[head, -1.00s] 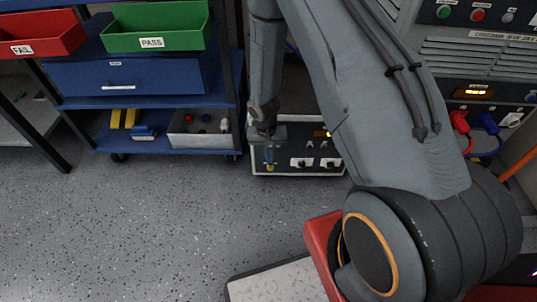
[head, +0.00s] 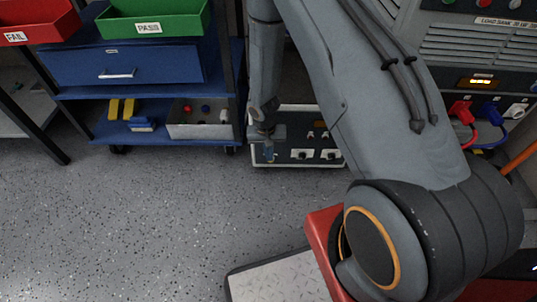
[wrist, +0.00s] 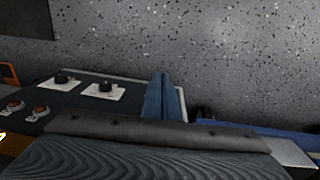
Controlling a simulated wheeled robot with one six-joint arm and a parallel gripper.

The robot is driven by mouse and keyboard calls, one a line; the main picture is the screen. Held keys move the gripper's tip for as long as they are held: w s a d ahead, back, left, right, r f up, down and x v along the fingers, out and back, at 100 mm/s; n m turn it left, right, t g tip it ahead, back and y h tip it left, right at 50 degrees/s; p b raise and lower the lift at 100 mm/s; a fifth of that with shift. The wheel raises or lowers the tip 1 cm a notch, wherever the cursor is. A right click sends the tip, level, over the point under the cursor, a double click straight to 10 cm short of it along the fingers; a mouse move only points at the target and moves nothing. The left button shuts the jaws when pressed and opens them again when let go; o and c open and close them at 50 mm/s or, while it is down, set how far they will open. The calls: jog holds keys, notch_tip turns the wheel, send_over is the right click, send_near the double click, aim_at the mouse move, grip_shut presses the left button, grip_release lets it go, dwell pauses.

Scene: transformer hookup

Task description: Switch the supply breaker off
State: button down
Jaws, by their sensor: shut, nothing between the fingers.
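The supply unit is a low box with a dark front panel (head: 317,152), standing on the floor behind my arm. Two white plates with black knobs show on its panel, and the wrist view also shows these knobs (wrist: 103,88) with two orange-ringed controls (wrist: 40,111) beside them. My gripper (head: 268,153) is at the left end of this panel, pointing down. In the wrist view its blue fingers (wrist: 163,98) are together, with nothing between them. I cannot pick out the breaker; the gripper covers the panel's left part. Whether the fingers touch the panel is unclear.
A blue cart (head: 120,72) with a red FAIL bin (head: 40,22) and a green PASS bin (head: 155,18) stands left of the box. A grey cabinet (head: 480,45) with red and blue plugs is at right.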

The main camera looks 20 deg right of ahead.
jog(key=shift+r, duration=0.1)
jog(key=s+a+r+b, duration=0.1)
jog(key=s+a+r, duration=0.1)
jog(key=s, duration=0.3)
jog(key=s+a+r+b, duration=0.2)
jog(key=s+a+r, duration=0.1)
jog(key=s+r, duration=0.1)
jog(key=shift+s, duration=0.85)
jog(key=shift+r, duration=0.1)
